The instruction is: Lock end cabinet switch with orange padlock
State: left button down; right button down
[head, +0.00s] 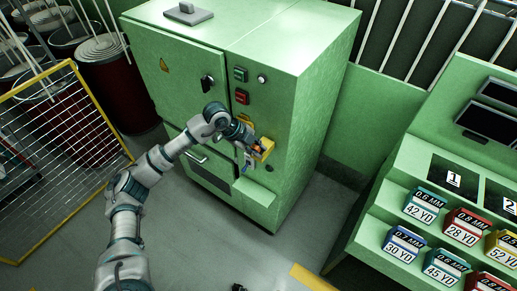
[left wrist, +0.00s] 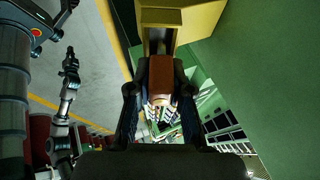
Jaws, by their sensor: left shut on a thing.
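A green cabinet (head: 190,70) stands in the middle of the head view. A yellow switch housing (head: 267,149) is on its front, low on the right. My left gripper (head: 256,146) is at this housing, shut on the orange padlock (left wrist: 161,78). In the left wrist view the padlock's orange-brown body sits between the dark fingers. Its grey shackle (left wrist: 160,38) points up at the yellow housing (left wrist: 205,18). Whether the shackle passes through the switch is not clear. My right gripper (left wrist: 70,62) appears small and dark in the left wrist view; its fingers are unclear.
A green shelf unit with labelled boxes (head: 427,205) stands at the right. A yellow-framed mesh fence (head: 60,160) and dark red drums (head: 112,85) are at the left. A small ledge (head: 254,191) juts out below the switch.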

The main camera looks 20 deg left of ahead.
pick_arm(q)
jog(key=shift+w+a+f, duration=0.1)
jog(key=shift+a+f, duration=0.1)
jog(key=shift+f, duration=0.1)
jog(key=c, duration=1.3)
grip_release()
jog(key=o, duration=0.3)
jog(key=shift+d, duration=0.2)
jog(key=v, duration=1.2)
jog(key=shift+f, duration=0.1)
